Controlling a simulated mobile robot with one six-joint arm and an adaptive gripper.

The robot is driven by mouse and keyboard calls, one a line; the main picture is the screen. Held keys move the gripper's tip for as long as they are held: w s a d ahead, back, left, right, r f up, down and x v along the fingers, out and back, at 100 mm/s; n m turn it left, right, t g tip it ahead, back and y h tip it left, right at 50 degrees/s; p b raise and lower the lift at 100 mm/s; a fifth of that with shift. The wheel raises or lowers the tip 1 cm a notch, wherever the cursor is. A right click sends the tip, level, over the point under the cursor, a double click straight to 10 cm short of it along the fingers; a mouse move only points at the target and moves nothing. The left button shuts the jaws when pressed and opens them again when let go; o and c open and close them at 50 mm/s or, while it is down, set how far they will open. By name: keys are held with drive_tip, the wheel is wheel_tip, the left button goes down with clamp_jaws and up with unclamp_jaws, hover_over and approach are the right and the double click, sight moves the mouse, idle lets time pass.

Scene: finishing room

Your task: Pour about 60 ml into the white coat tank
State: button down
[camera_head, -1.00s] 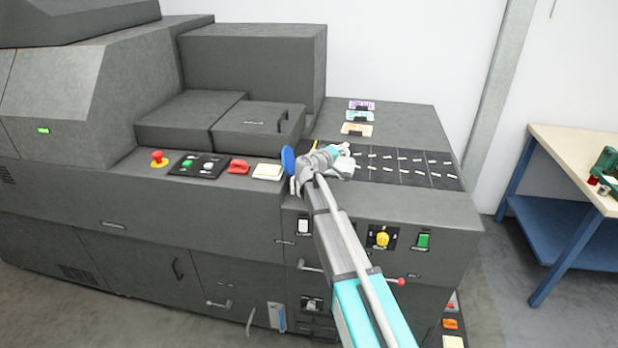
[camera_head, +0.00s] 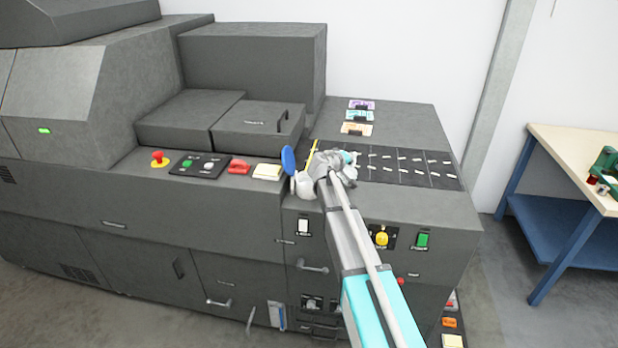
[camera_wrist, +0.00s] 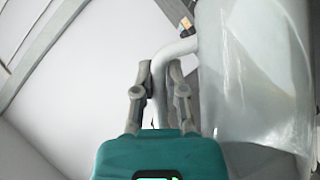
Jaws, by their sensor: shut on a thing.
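My gripper (camera_wrist: 162,95) is shut on the pale handle (camera_wrist: 160,75) of a translucent, whitish jug (camera_wrist: 255,75) in the wrist view. The jug fills the right side of that view, and its rim and any liquid level cannot be made out. In the head view, my teal gripper body (camera_head: 347,157) is above the left part of a black strip (camera_head: 410,165) with pale labels on the machine top. There my arm hides most of the gripper, and the jug cannot be made out. I cannot tell which part is the white coat tank.
The large grey machine (camera_head: 100,205) fills the left and middle. Purple (camera_head: 362,104), cyan (camera_head: 357,116) and orange (camera_head: 355,129) labelled pieces sit on its top behind the strip. A red button (camera_head: 159,158) and switches line its front ledge. A blue-legged workbench (camera_head: 560,140) stands right.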

drive_tip(key=shift+d+f+m+y+p, duration=0.35)
drive_tip(key=shift+f+m+y, duration=0.15)
drive_tip(key=shift+f, duration=0.1)
drive_tip(key=shift+d+f+y, duration=0.1)
drive_tip(key=shift+d+y, duration=0.1)
drive_tip(key=shift+y, duration=0.2)
idle(0.6)
drive_tip(key=shift+d+f+m+g+y+p, duration=0.25)
drive_tip(key=shift+d+m+g+y+p, duration=0.2)
drive_tip(key=shift+p, duration=0.2)
drive_tip(key=shift+d+f+m+g+y, duration=0.35)
drive_tip(key=shift+d+f+m+y, duration=0.9)
drive_tip(key=shift+d+f+y, duration=0.6)
drive_tip(key=shift+d+f+m+y+b, duration=0.25)
drive_tip(key=shift+f+y, duration=0.1)
drive_tip(key=shift+y, duration=0.15)
drive_tip(key=shift+d+f+m+y+b, duration=0.15)
drive_tip(key=shift+f+y+b, duration=0.15)
drive_tip(key=shift+y, duration=0.2)
